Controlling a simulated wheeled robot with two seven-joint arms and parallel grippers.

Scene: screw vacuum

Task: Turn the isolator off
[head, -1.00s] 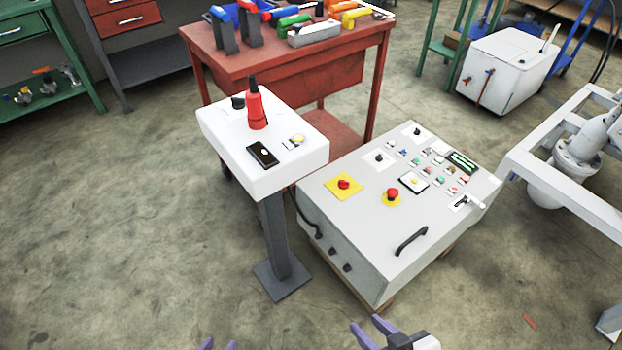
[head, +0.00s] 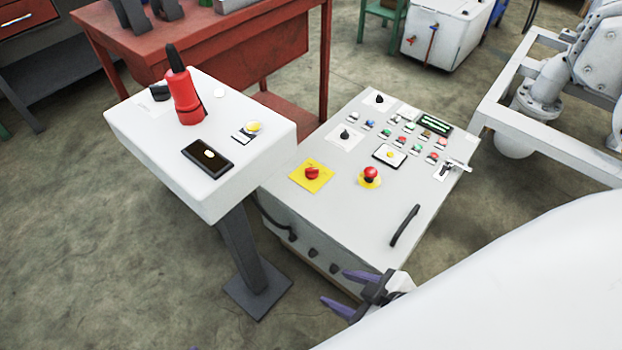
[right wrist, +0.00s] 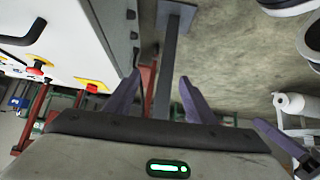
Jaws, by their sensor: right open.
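The isolator is a red rotary knob (head: 311,173) on a square yellow plate, at the near left of the grey control panel (head: 345,228). It also shows in the right wrist view (right wrist: 92,87), small and seen edge-on. My right gripper (head: 336,288), with purple fingers, is open and empty. It is in front of the panel's near side, below and apart from the isolator in the head view. A further purple finger (right wrist: 274,138) at the right of the right wrist view appears to be my left gripper's; its opening is unclear.
A red mushroom button (head: 371,174) on a yellow disc stands right of the isolator. A black handle (head: 404,225) rises from the panel's near right. A white pedestal box (head: 215,190) with a red device (head: 184,98) stands close to the left. My white arm covers the lower right.

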